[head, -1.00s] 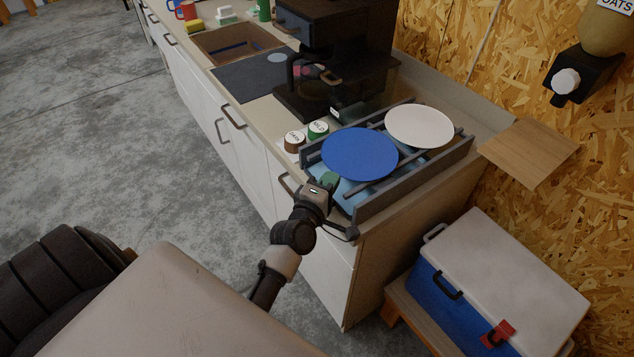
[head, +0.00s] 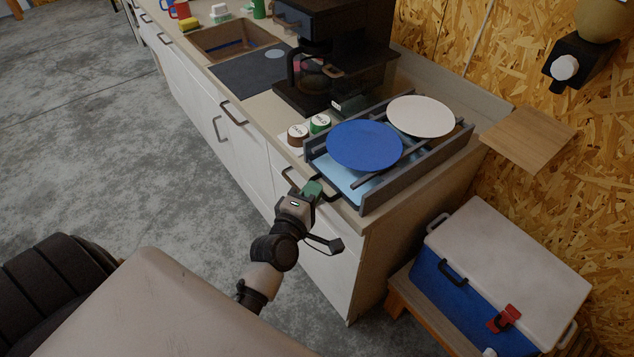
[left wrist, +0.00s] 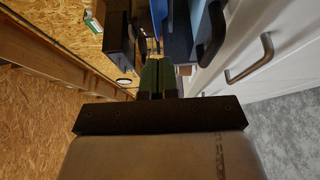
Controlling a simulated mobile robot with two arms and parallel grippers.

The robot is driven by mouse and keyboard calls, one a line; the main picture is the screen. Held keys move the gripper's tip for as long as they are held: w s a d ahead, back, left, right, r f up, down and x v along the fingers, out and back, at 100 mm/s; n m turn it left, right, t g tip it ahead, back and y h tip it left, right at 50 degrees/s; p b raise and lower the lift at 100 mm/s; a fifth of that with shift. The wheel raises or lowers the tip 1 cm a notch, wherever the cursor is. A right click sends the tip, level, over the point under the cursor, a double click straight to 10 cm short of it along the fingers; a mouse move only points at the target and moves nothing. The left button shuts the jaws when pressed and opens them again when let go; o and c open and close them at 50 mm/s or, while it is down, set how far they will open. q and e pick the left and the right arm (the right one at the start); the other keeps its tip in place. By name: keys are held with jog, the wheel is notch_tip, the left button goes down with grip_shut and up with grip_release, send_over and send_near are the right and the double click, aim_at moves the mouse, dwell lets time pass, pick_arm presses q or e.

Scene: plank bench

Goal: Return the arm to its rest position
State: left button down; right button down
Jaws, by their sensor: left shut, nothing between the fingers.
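My left gripper (head: 313,190) is in the head view, in front of the counter's near end, just off the front edge of the rack. Its green fingers also show in the left wrist view (left wrist: 157,75), shut together with nothing between them. A blue plate (head: 365,146) and a white plate (head: 420,116) rest on the dark rack (head: 413,170) on the counter. The gripper is apart from both plates. My right gripper is not in either view.
A coffee machine (head: 335,50) stands behind the rack, with two round-lidded containers (head: 298,131) beside it. A blue and white cooler (head: 510,265) sits on a low wooden stand at right. A wooden shelf (head: 528,139) juts from the wall.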

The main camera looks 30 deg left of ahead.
pick_arm(q)
jog(key=s, duration=0.5)
jog(key=s+d+f+m+g+h+b, duration=0.1)
jog(key=s+d+f+m+g, duration=0.3)
jog(key=f, duration=1.1)
jog(key=s+d+f+m+g+h, duration=0.2)
jog(key=s+f+m+g, duration=0.4)
jog(key=f, duration=1)
jog(key=s+a+f+m+g, duration=0.1)
jog(key=s+f+m+g, duration=0.1)
jog(key=s+f, duration=0.3)
jog(key=s+a+f+m+g+y, duration=0.1)
jog(key=s+f+m, duration=0.4)
jog(key=s, duration=0.7)
jog(key=s+a+f+m+g, duration=0.1)
jog(key=s+f+m+g, duration=0.3)
jog(key=s+f, duration=0.3)
jog(key=shift+s+a, duration=0.25)
jog(key=shift+s, duration=0.45)
